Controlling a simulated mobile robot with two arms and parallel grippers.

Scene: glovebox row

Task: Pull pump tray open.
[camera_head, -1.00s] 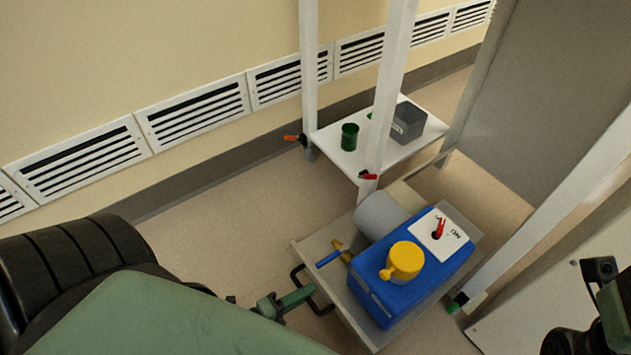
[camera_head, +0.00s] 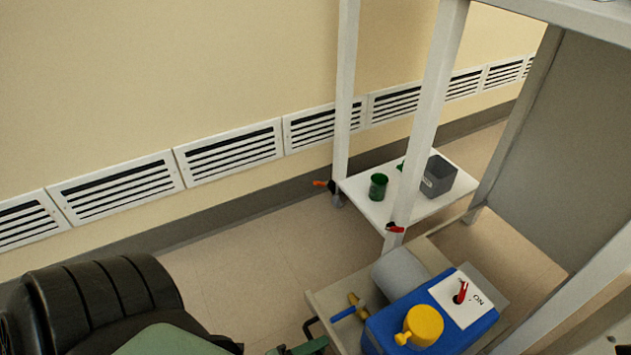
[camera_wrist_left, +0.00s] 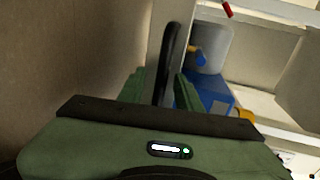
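The pump tray (camera_head: 325,303) is a flat beige tray low at the bottom centre of the head view. It sticks out from the white frame and carries a blue pump (camera_head: 385,330) with a yellow cap and a red switch. Its black handle (camera_head: 309,326) is on the left edge. My left gripper (camera_head: 305,347) is at this handle, partly cut off by the lower edge. My right gripper is out of view.
A white shelf (camera_head: 408,208) behind holds a green beaker (camera_head: 378,187) and a grey bin (camera_head: 438,175). White posts (camera_head: 430,120) rise beside the tray. A grey cylinder (camera_head: 398,270) stands on the tray. The floor (camera_head: 240,265) left of the tray is clear.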

